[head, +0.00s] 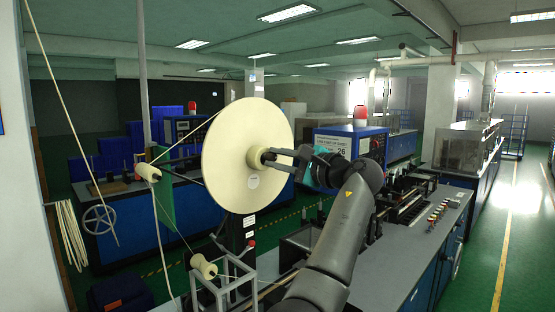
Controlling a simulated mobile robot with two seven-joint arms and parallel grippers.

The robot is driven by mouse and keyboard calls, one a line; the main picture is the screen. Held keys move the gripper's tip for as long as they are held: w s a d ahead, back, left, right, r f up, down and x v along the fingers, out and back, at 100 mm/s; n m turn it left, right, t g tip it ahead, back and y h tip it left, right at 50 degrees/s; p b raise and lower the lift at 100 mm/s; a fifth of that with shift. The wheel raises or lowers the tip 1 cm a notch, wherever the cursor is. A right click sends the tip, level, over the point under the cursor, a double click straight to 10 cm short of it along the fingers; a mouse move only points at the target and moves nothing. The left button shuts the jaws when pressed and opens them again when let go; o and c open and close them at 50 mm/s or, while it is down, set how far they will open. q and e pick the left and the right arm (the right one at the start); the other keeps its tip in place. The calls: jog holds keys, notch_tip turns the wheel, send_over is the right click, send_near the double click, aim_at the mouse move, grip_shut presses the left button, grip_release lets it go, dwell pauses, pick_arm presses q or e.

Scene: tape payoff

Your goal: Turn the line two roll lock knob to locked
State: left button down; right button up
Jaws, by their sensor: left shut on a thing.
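A large cream roll (230,135) stands upright on its payoff stand, its flat face turned toward my arm. The fingers hide part of the knob. Which position the knob is turned to cannot be told. My right gripper is not in view.
Cream guide rollers (204,266) with tape running over them are at the lower left. A metal frame (225,285) stands below the roll. A grey-topped machine bench (430,225) extends to the right. A handwheel (100,224) is at the far left. Green floor is open at far right.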

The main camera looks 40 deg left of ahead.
pick_arm(q)
jog(key=shift+m, duration=0.3)
jog(key=c, duration=0.7)
grip_release()
jog(key=shift+d, duration=0.1)
jog(key=s+d+b, duration=0.1)
jog(key=d+b, duration=0.3)
jog(key=d, duration=1.1)
jog(key=shift+s+b, duration=0.15)
jog(key=shift+b, duration=0.2)
jog(key=shift+f, duration=0.1)
